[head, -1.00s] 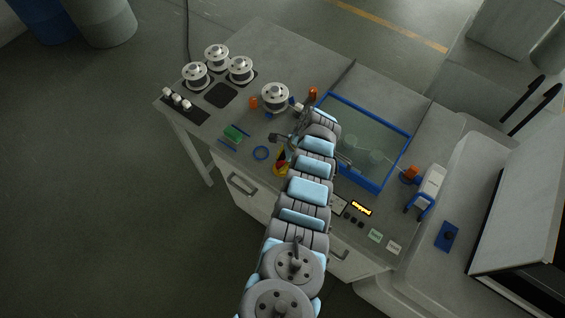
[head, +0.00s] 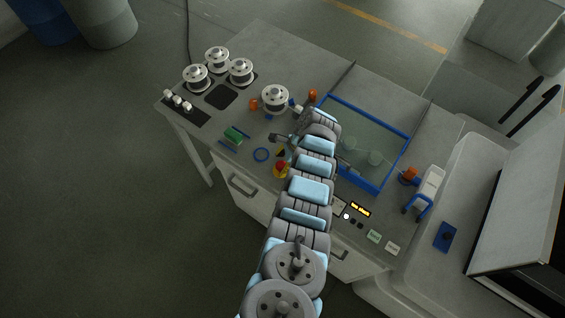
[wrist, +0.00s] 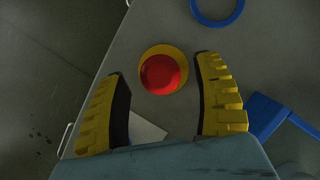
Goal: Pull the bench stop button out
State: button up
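The bench stop button (head: 281,165) is a red knob on a yellow collar near the bench's front edge. In the wrist view the red button (wrist: 160,73) lies between and slightly beyond my gripper's fingertips (wrist: 160,66). The yellow-and-black fingers stand apart with a gap on both sides of the button, and nothing is held. In the head view my gripper (head: 282,150) is just behind the button and partly hidden by my arm. How high the fingertips are above the button is hard to tell.
White spools (head: 275,98) stand farther back. A blue-framed glass tank (head: 375,187) is to the right. A lit display (head: 360,209) and a white lamp (head: 347,216) sit on the front panel.

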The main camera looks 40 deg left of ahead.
jog(key=shift+r, duration=0.15)
jog(key=v, duration=1.1)
jog(key=shift+w+r, duration=0.15)
jog(key=shift+r, duration=0.15)
jog(key=shift+d, duration=0.15)
dwell(0.3)
